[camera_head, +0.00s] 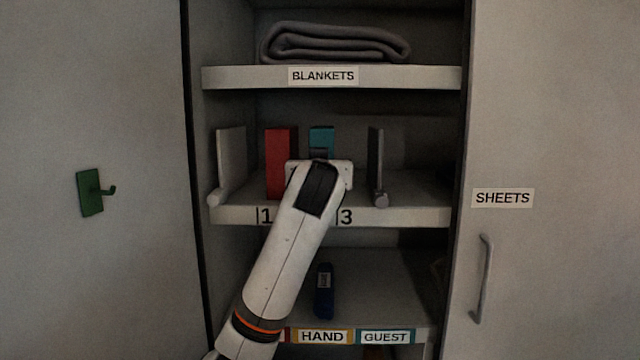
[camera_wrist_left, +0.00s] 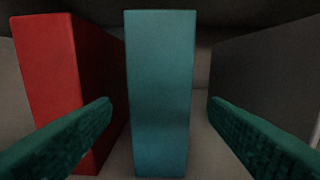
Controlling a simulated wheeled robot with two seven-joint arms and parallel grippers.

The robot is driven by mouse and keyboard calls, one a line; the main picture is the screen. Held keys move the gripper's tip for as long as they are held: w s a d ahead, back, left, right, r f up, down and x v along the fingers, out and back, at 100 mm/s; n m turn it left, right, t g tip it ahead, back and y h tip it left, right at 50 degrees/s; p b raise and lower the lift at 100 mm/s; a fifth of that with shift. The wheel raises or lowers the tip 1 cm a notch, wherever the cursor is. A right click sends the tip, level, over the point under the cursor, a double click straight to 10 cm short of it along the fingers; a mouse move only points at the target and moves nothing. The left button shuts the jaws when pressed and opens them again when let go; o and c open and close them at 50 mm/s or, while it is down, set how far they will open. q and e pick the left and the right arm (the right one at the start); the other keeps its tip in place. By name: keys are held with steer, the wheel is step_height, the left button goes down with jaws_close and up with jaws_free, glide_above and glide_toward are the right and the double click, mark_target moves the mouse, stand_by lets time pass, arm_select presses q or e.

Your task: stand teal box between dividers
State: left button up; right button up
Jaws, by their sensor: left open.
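The teal box (camera_head: 321,138) stands upright on the middle shelf, between a red box on its left and a dark grey divider (camera_head: 376,160) on its right. A pale divider (camera_head: 231,160) stands at the shelf's left end. In the left wrist view the teal box (camera_wrist_left: 160,90) is upright between the two green fingers of my left gripper (camera_wrist_left: 160,140), which are open and apart from it. In the head view my left arm and wrist hide the lower part of the teal box and the fingers. My right gripper is not in view.
The red box (camera_head: 280,162) stands close to the left finger; it also shows in the left wrist view (camera_wrist_left: 50,80). A folded grey blanket (camera_head: 335,43) lies on the top shelf (camera_head: 240,78). A dark blue box (camera_head: 324,290) stands on the lower shelf. Cabinet walls flank the shelves.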

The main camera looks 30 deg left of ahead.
arm_select(q)
steer(key=b+v, duration=0.1)
steer(key=v, duration=0.4)
steer(key=shift+a, duration=0.1)
stand_by(0.4)
